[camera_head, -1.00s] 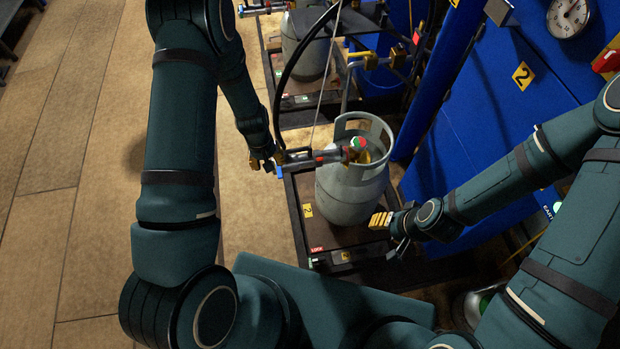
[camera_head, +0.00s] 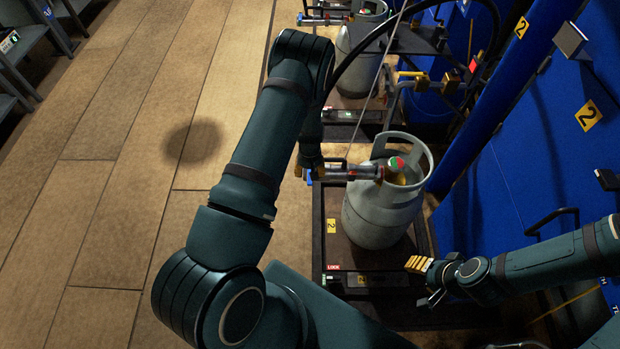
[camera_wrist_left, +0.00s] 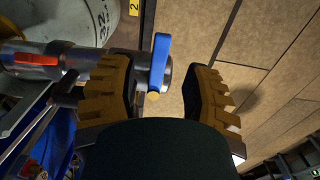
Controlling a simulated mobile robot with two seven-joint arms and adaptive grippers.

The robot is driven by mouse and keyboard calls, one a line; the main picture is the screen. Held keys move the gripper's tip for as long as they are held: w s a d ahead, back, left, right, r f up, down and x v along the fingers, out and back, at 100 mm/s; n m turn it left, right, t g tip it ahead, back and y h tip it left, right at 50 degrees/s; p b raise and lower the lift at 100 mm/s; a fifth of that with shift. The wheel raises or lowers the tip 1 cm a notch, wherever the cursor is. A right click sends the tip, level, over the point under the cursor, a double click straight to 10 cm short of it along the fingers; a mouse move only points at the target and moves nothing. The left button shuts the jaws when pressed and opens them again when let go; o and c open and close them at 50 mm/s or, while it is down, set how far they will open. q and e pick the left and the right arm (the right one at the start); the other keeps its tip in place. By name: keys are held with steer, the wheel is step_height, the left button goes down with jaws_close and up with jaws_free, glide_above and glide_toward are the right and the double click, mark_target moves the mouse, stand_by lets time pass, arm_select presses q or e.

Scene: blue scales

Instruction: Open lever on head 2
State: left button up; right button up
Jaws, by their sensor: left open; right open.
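The filling head (camera_head: 347,172) of station 2 lies horizontally across the top of a grey gas cylinder (camera_head: 380,215) on the dark scale. In the left wrist view, the head's metal barrel (camera_wrist_left: 35,60) comes in from the left, and its blue lever (camera_wrist_left: 160,62) stands at the barrel's end. My left gripper (camera_wrist_left: 160,98) is open. The lever is between its fingers, closer to the left one; I cannot tell whether they touch. In the head view the arm mostly hides this gripper. My right gripper (camera_head: 432,278) is open and empty, right of the cylinder's base.
The scale platform (camera_head: 333,248) carries a yellow 2 label. Another cylinder (camera_head: 358,60) on its own scale stands behind. A black hose (camera_head: 350,52) arches above. Blue panels (camera_head: 545,160) bound the right side. The wooden floor on the left (camera_head: 130,170) is clear.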

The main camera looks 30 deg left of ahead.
arm_select(q)
steer(key=shift+f+b, duration=0.3)
steer(key=shift+f, duration=1.35)
jaws_close()
